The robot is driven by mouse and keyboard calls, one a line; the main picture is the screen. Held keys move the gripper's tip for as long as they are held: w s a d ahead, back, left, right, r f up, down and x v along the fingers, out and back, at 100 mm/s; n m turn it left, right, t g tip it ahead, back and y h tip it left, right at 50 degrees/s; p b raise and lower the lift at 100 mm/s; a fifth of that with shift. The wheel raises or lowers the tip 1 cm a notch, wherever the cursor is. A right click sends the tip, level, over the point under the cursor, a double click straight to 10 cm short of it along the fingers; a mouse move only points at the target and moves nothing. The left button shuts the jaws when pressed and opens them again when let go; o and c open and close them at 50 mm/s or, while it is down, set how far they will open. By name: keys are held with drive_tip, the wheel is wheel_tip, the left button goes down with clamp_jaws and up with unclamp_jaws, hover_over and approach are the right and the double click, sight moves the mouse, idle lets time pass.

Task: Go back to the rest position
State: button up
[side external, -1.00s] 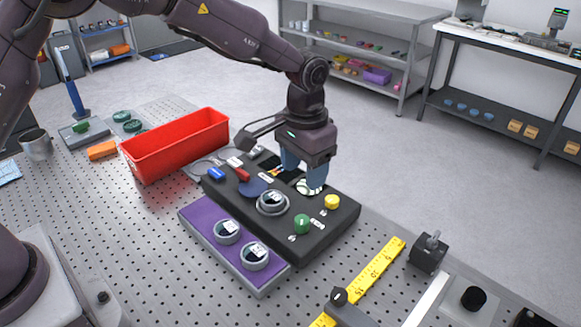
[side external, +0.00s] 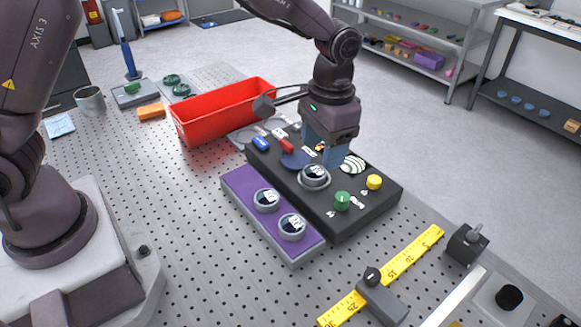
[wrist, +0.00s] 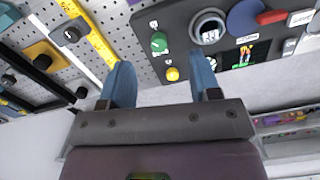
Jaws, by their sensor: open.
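My gripper (side external: 321,153) is open and empty, with its two blue fingers pointing down over the black instrument panel (side external: 354,224). It is just behind the grey ring-shaped mount (side external: 314,179) in the side view. A round window with black and white stripes (side external: 353,164) lies clear to the right of the fingers. In the wrist view, my open fingers (wrist: 160,78) are wide apart with nothing between them. The panel (wrist: 183,22) and ring mount (wrist: 209,30) show beyond them. The gap between fingertips and panel is hard to judge.
A purple tray (side external: 240,187) holds two ring-shaped pieces beside the panel. Green (side external: 342,201) and yellow (side external: 374,182) knobs stand on the panel. A red bin (side external: 222,112) is behind left. A yellow ruler (side external: 405,263) and black clamp (side external: 467,243) lie at front right.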

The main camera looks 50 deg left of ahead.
drive_tip(key=s+a+r+t, duration=0.2)
drive_tip(key=s+a+r, duration=0.2)
drive_tip(key=s, duration=0.3)
drive_tip(key=s+a+r+n+t, duration=0.1)
drive_tip(key=s+a+r+t, duration=0.1)
drive_tip(key=s+r, duration=0.5)
drive_tip(key=s+a+r+t, duration=0.2)
drive_tip(key=s+a+r, duration=0.3)
drive_tip(key=s, duration=0.2)
drive_tip(key=shift+s+a+r+n, duration=0.2)
drive_tip(key=shift+a+n, duration=0.1)
drive_tip(key=shift+n, duration=0.1)
